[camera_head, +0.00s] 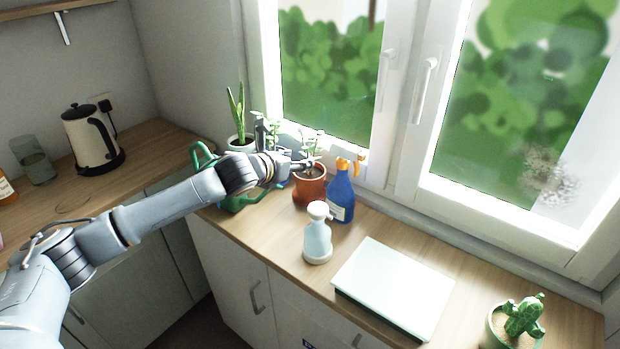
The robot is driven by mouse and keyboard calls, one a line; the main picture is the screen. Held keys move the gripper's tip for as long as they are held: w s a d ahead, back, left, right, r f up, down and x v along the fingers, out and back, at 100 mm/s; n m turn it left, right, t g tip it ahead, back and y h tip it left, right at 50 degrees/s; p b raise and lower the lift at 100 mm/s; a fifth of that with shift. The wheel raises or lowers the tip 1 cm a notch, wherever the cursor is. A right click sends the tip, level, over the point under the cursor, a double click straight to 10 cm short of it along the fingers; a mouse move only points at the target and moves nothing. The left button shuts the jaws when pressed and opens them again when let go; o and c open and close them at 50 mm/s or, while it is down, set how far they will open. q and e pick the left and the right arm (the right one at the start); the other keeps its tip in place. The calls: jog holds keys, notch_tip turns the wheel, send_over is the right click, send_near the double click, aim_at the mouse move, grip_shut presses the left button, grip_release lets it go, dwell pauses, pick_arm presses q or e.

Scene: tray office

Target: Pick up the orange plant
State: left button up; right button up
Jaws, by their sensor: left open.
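The orange plant is a small green-leaved plant in an orange-brown pot (309,187) on the counter by the window. My left gripper (297,163) is open and reaches in from the left at the height of the pot's rim. One finger overlaps the lower leaves and the rim in the picture. I cannot tell whether it touches them. The pot stands upright on the counter, and its left edge is partly hidden by the gripper. My right gripper is not in view.
A blue spray bottle (341,197) with an orange head stands close right of the pot. A pale blue bottle (318,243) stands in front. A green watering can (203,157) and another potted plant (238,120) are behind my left arm. A flat white box (395,285) and a cactus (522,317) lie further right.

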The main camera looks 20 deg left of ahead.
aim_at(306, 155)
pick_arm(q)
jog(key=shift+w+d+f, duration=0.1)
jog(key=shift+w, duration=0.2)
jog(key=shift+w+f, duration=0.1)
jog(key=shift+w, duration=0.25)
jog(key=x, duration=0.4)
jog(key=shift+w+d+f+p, duration=0.1)
jog(key=shift+w+p, duration=0.1)
jog(key=shift+p, duration=0.15)
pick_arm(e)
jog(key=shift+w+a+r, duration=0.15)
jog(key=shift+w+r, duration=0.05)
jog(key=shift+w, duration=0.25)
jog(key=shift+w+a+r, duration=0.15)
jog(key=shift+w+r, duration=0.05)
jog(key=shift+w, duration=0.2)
pick_arm(q)
jog(key=shift+s, duration=0.1)
jog(key=shift+c, duration=0.2)
grip_shut()
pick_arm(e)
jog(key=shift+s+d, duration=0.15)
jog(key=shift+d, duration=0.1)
